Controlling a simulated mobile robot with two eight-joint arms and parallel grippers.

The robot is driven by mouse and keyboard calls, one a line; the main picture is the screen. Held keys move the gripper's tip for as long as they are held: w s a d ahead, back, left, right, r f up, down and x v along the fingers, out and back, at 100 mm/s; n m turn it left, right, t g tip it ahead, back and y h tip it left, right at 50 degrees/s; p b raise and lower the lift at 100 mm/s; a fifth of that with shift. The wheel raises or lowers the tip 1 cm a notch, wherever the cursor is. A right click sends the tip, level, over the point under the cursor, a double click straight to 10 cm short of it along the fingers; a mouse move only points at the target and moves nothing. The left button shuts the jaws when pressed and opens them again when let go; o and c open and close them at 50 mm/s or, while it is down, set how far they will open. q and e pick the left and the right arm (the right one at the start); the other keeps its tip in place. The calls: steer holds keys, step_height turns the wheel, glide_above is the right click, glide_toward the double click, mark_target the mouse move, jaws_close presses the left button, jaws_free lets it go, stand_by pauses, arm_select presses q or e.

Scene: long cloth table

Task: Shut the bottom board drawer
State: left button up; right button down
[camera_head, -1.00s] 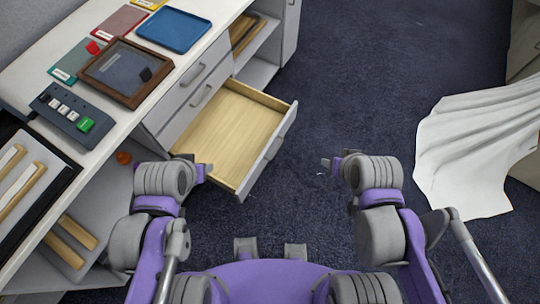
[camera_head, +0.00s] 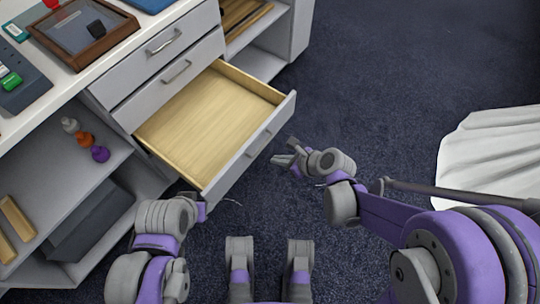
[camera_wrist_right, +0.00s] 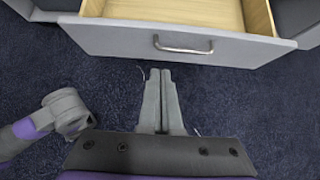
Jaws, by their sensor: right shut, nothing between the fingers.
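The bottom drawer (camera_head: 205,122) stands pulled out of the white cabinet, its pale wood inside empty. Its grey front (camera_head: 250,148) with a metal handle faces my right gripper. In the right wrist view the drawer front (camera_wrist_right: 120,42) and its handle (camera_wrist_right: 183,46) lie ahead of the fingers. My right gripper (camera_head: 284,158) is shut and empty, just off the drawer front near the handle; in the right wrist view its fingers (camera_wrist_right: 161,78) are together and appear apart from the front. My left gripper (camera_head: 198,205) is below the drawer's near corner; its jaws are not clear.
Two upper drawers (camera_head: 160,48) are shut. The counter holds a framed box (camera_head: 85,32) and a control panel (camera_head: 15,82). Small coloured figures (camera_head: 85,138) stand on an open shelf. A white cloth (camera_head: 490,155) hangs at the right. Dark carpet (camera_head: 380,80) is clear beyond the drawer.

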mark_target(246, 151)
steer(key=b+x, duration=0.1)
steer(key=x, duration=0.2)
steer(key=b+x, duration=0.1)
steer(key=x, duration=0.3)
steer(key=a+r+x, duration=0.1)
steer(key=x, duration=0.2)
steer(key=shift+w+a+f+b, duration=0.15)
steer(key=shift+w+a+b, duration=0.05)
steer(key=shift+w+b, duration=0.25)
steer(key=shift+w+a, duration=0.4)
steer(key=shift+a, duration=0.1)
steer(key=shift+w+a, duration=0.1)
